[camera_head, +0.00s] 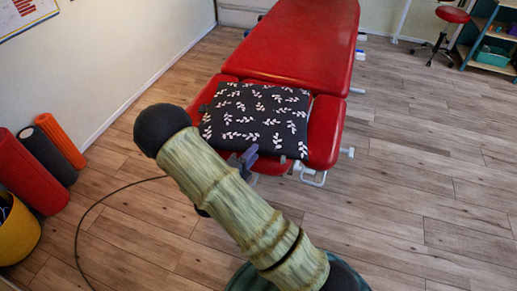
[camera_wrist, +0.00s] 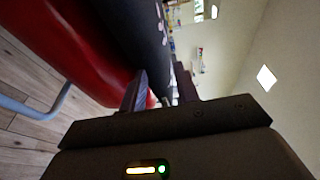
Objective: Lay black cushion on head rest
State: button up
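The black cushion (camera_head: 257,118) with white leaf sprigs lies nearly flat on the red head rest (camera_head: 325,130), the near section of the treatment table. It covers most of that section and leaves red showing at the right and far left. My gripper (camera_head: 245,160) is at the cushion's near edge, with part of it hidden by my arm. In the wrist view the fingers (camera_wrist: 160,90) stand apart, with the dark cushion (camera_wrist: 132,35) edge reaching between them and a gap beside the right-hand finger. The red head rest (camera_wrist: 75,50) is at the left there.
The longer red table section (camera_head: 300,45) extends away behind. A red stool (camera_head: 445,30) and a shelf (camera_head: 492,45) stand at the far right. Rolled mats (camera_head: 40,160) and a yellow bin (camera_head: 15,230) line the left wall. Wooden floor is clear on the right.

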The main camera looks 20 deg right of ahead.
dwell(0.5)
jog(key=o, duration=1.5)
jog(key=shift+o, duration=0.2)
jog(key=shift+a, duration=0.1)
jog(key=v, duration=1.7)
jog(key=shift+a+b, duration=0.15)
jog(key=shift+b, duration=0.2)
jog(key=shift+r, duration=0.15)
